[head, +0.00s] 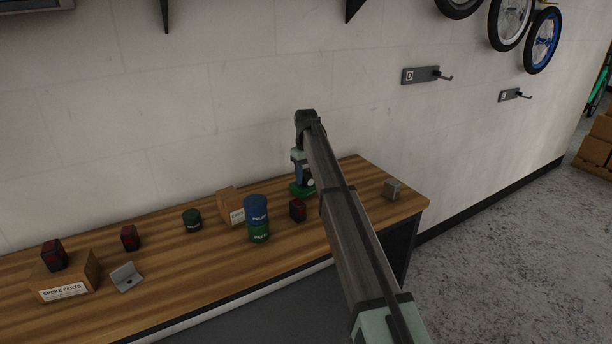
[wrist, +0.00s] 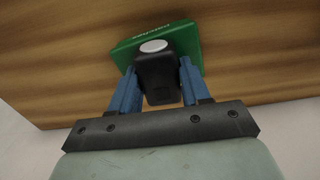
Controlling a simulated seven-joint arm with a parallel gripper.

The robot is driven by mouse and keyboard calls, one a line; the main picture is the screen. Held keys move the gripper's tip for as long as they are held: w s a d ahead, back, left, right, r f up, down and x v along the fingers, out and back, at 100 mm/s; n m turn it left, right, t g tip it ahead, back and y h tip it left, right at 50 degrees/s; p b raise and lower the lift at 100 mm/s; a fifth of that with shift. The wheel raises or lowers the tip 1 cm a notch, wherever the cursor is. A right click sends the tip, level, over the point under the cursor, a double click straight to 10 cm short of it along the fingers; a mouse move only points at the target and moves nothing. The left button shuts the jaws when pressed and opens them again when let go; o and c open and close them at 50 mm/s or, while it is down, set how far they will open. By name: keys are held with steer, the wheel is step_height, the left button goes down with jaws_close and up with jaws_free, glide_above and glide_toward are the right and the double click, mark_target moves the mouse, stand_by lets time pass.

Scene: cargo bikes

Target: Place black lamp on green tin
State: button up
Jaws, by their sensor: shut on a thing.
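The black lamp (wrist: 158,77), with a round white lens on its face, is between the blue fingers of my gripper (wrist: 156,88) in the wrist view. The green tin (wrist: 190,38), a flat box with pale lettering, is right behind and below the lamp. In the head view my gripper (head: 302,174) points down over the green tin (head: 302,189) near the wall, and the lamp's pale lens (head: 309,182) shows just above the tin. I cannot tell whether the lamp touches the tin. My arm hides part of the gripper and tin.
A red-and-black lamp (head: 297,210) stands close in front of the tin. A blue can (head: 256,208) is stacked on a green can (head: 258,233) to the left, near a cardboard box (head: 230,206). A grey cube (head: 392,189) is at the right end of the wooden bench.

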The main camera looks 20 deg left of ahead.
mark_target(306, 174)
steer(key=o, duration=1.1)
steer(key=shift+f, duration=0.1)
step_height(306, 174, up, 12)
steer(key=shift+r, duration=0.15)
